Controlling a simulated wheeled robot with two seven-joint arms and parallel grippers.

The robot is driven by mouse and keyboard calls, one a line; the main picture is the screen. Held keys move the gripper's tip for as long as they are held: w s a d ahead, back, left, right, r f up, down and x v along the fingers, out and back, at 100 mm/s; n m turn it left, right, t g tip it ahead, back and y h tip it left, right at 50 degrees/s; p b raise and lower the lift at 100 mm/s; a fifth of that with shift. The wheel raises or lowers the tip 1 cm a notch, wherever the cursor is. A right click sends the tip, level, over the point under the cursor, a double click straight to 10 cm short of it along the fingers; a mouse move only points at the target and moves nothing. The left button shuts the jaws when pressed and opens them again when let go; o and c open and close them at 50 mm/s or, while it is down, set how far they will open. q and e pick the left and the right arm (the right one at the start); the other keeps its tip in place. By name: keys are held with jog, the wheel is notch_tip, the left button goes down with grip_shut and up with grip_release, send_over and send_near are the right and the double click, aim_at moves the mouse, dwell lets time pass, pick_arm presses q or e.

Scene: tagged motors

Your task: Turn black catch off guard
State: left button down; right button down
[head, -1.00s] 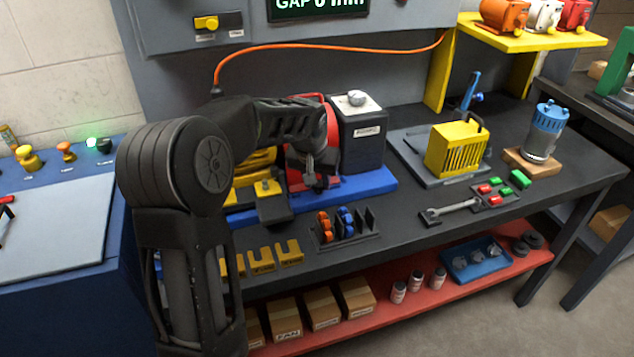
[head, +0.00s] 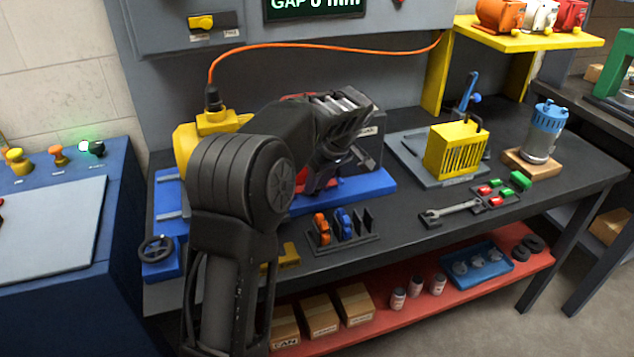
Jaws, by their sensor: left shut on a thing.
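My left gripper (head: 328,176) is over the blue base (head: 366,187), in front of the red guard (head: 314,179) and a dark motor box (head: 371,152). The gripper is shut on a small dark part at the guard, which I take to be the black catch. My fingers and wrist hide most of it, so I cannot tell how far it is turned. My arm also covers most of the red guard. My right gripper is not in view.
A rack (head: 342,240) with orange and blue pieces stands just in front of the base. A yellow slotted cover (head: 456,150), a wrench (head: 452,209) and a blue-topped motor (head: 545,133) are to the right. An orange cable (head: 330,47) arches behind my arm.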

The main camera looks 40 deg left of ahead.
pick_arm(q)
jog(key=n, duration=0.1)
jog(key=n+g+p, duration=0.1)
jog(key=n, duration=0.1)
jog(key=n+g, duration=0.1)
jog(key=shift+w+n+p, duration=0.25)
jog(key=shift+n+p, duration=0.15)
jog(key=c, duration=1.1)
grip_release()
jog(key=shift+o, duration=0.2)
jog(key=shift+d+r, duration=0.2)
jog(key=shift+r, duration=0.3)
jog(key=p+v, duration=0.2)
jog(key=v, duration=0.4)
jog(key=shift+r, duration=0.35)
